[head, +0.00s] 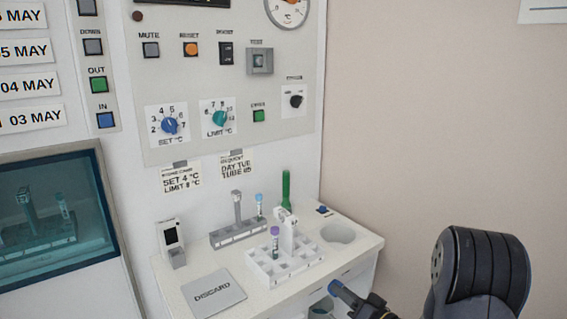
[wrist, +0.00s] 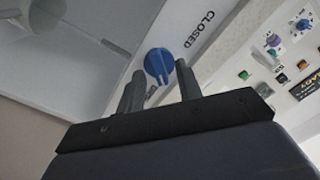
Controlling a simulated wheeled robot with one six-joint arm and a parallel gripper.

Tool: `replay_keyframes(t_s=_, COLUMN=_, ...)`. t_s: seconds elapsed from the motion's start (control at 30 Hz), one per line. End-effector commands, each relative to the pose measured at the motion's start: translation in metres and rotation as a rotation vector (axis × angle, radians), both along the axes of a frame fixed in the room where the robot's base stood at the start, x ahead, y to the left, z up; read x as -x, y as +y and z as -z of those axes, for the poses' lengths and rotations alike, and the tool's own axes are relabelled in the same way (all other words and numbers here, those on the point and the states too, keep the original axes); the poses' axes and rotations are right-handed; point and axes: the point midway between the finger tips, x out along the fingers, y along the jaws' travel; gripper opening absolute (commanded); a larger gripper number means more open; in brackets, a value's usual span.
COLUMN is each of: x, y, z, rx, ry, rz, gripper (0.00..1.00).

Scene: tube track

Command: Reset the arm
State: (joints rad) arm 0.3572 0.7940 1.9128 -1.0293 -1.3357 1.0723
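My gripper (wrist: 159,68) shows in the wrist view with its two grey fingers apart. A blue knob (wrist: 158,62) beside the word CLOSED appears in the gap between the fingertips. I cannot tell how far beyond them it is, but nothing is visibly gripped. In the head view my dark arm (head: 480,270) is at the lower right, in front of the bench's right side. The gripper's fingers cannot be made out there.
The white bench (head: 185,290) carries a pale tube rack (head: 255,275), a grey rack (head: 235,236), a green tube (head: 286,188) and a DISCARD plate (head: 213,292). The control panel (head: 180,78) stands behind. A dark glass window (head: 55,220) is at left.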

Motion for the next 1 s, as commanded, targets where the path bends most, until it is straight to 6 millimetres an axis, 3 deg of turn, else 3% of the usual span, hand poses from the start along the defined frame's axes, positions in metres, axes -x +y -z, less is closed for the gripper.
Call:
replay_keyframes(t_s=0.37, x=0.008, y=-0.007, z=0.0, rx=-0.01, ry=0.007, rz=0.003, gripper=0.34)
replay_keyframes(t_s=1.0, x=0.086, y=-0.064, z=0.0, rx=-0.009, ry=0.007, rz=0.004, gripper=0.34)
